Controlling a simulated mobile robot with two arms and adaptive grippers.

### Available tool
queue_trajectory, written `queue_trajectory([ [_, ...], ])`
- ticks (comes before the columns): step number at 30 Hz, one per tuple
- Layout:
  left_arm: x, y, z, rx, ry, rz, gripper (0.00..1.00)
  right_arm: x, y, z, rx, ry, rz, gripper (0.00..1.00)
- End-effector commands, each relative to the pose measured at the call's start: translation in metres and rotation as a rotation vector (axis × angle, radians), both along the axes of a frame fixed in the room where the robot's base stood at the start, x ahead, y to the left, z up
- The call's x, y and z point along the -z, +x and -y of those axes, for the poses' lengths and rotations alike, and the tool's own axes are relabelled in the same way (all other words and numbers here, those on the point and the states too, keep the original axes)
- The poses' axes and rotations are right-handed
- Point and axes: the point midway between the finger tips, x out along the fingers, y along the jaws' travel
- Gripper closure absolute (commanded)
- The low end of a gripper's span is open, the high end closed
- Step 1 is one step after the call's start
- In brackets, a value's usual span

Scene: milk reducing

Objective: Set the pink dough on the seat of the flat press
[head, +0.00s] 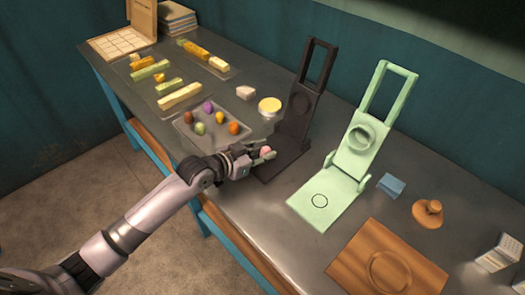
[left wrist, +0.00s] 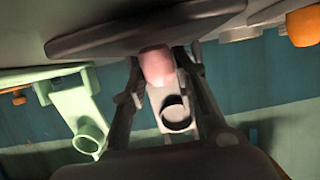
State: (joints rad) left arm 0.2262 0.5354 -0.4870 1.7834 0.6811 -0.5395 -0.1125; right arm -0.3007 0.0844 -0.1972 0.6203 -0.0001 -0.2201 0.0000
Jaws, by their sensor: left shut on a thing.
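The pink dough (head: 266,151) is a small ball between the fingers of my left gripper (head: 262,155). It also shows in the left wrist view (left wrist: 157,66), with a finger on each side. The gripper is shut on it over the near left part of the dark press's base (head: 284,163); whether the dough touches the base is unclear. The dark press (head: 297,115) stands open, its lid and handle raised. A pale green press (head: 352,160) stands open to its right, with a raised ring on its lid and a circle marked on its seat (head: 320,201). My right gripper is out of view.
A tray of colored balls (head: 213,128) lies left of the dark press, with a yellow-topped tub (head: 269,107) behind. The table's front edge runs below my arm.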

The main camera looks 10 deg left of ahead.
Motion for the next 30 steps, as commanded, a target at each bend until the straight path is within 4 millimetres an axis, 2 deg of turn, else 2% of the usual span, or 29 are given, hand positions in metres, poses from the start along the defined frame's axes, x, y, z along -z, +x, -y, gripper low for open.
queue_trajectory([
  [10,0.0038,0.0001,0.0001,0.000,0.000,0.000,0.95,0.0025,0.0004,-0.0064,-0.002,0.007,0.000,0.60],
  [11,0.0038,0.0002,0.0000,0.000,0.000,0.000,0.72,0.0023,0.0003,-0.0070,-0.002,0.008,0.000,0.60],
  [18,0.0030,0.0002,-0.0001,0.000,0.000,0.000,0.56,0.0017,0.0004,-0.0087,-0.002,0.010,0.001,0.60],
  [20,0.0030,0.0002,-0.0001,0.000,0.000,0.000,0.53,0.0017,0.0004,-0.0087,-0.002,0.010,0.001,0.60],
  [30,-0.0013,0.0003,0.0000,0.000,-0.001,0.001,0.53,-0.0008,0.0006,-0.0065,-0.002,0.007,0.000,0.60],
])
